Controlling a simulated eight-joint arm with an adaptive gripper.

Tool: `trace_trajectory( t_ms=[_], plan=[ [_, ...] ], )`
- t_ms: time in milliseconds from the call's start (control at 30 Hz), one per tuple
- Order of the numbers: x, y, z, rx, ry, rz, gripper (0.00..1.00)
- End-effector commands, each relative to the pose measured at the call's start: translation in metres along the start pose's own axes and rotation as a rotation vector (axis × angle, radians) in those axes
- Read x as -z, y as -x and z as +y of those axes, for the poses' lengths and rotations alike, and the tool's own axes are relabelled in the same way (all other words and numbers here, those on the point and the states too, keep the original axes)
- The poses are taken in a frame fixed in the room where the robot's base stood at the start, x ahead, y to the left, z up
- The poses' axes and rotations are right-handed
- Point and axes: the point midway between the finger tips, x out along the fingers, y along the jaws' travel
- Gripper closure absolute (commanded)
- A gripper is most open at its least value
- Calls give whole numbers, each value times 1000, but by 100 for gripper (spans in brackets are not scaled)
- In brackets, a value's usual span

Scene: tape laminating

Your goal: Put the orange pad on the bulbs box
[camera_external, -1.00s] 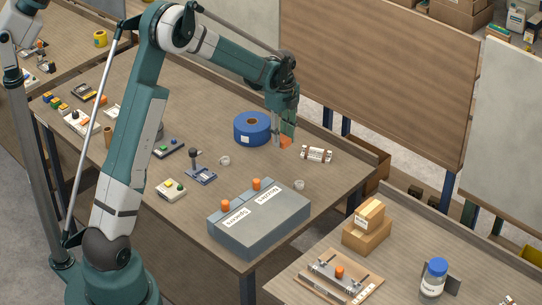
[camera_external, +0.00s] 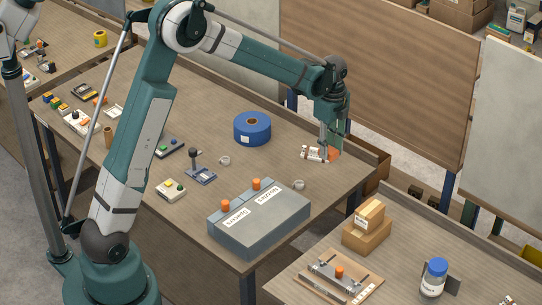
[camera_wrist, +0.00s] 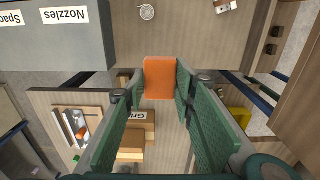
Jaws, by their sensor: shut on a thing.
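I cannot read the word bulbs on any box. A small stack of cardboard boxes (camera_external: 367,236) stands on the lower right table; in the wrist view a label starting "Gri" shows on a cardboard box (camera_wrist: 131,140).
A grey two-part box (camera_external: 262,232) labelled Spacers and Nozzles sits at the front table edge, with orange knobs. A blue tape roll (camera_external: 252,128), the white roll (camera_external: 314,154) and a small white ring (camera_external: 299,185) lie nearby. A blue-capped jar (camera_external: 434,278) stands lower right.

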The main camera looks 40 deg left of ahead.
Motion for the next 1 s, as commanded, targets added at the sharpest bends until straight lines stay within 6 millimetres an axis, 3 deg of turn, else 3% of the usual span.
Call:
trace_trajectory(
  t_ms=[100, 600, 800, 1000],
  plan=[
    [37, 13, 8, 0, -4, 0, 80],
    [175, 57, 52, 0, -4, 0, 80],
    [215, 70, 70, 0, -2, 0, 80],
    [234, 77, 80, 0, 0, 0, 80]
  ],
)
